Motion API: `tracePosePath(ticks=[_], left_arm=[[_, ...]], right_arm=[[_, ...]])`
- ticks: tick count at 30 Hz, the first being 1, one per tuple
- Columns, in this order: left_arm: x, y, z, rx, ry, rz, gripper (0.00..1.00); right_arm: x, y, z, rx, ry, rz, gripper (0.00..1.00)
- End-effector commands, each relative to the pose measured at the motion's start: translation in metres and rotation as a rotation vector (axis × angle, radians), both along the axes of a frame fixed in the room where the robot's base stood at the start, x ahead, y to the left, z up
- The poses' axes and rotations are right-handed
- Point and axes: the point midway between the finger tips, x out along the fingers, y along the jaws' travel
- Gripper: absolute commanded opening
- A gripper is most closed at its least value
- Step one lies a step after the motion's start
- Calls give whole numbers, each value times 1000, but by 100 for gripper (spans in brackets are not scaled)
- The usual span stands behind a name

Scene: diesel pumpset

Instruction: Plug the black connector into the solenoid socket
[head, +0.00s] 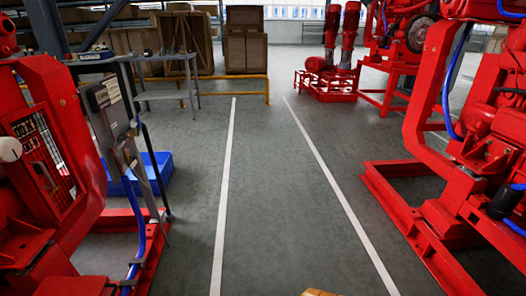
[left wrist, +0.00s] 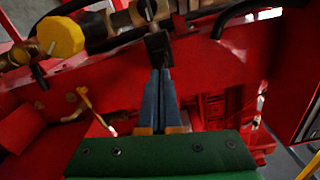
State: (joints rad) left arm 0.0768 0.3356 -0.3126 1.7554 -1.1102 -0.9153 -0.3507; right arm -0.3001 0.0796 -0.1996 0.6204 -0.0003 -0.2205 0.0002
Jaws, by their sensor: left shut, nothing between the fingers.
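My left gripper (left wrist: 161,72) shows in the left wrist view, with two blue fingers closed together and nothing between them. Just beyond its fingertips is a small black block (left wrist: 157,48), below a brass fitting (left wrist: 142,12) at the top. The block looks like the black connector or part of the solenoid; I cannot tell which, nor whether the tips touch it. No separate open socket can be made out. Neither gripper shows in the head view, and my right gripper is in no view.
A yellow knob (left wrist: 60,37) and dark hoses sit close left of the fingers, against a red machine body (left wrist: 205,62). In the head view, red machines (head: 45,150) stand left and right (head: 480,130) of a clear grey aisle (head: 270,190). A blue bin (head: 155,172) lies at left.

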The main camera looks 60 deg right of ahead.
Motion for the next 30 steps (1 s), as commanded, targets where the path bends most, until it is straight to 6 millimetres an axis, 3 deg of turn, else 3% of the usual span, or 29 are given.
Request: tracePosePath(ticks=[22, 30], left_arm=[[11, 7, 1, 0, -2, 2, 0], [0, 0, 3, 0, -1, 0, 0]], right_arm=[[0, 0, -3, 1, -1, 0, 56], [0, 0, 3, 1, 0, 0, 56]])
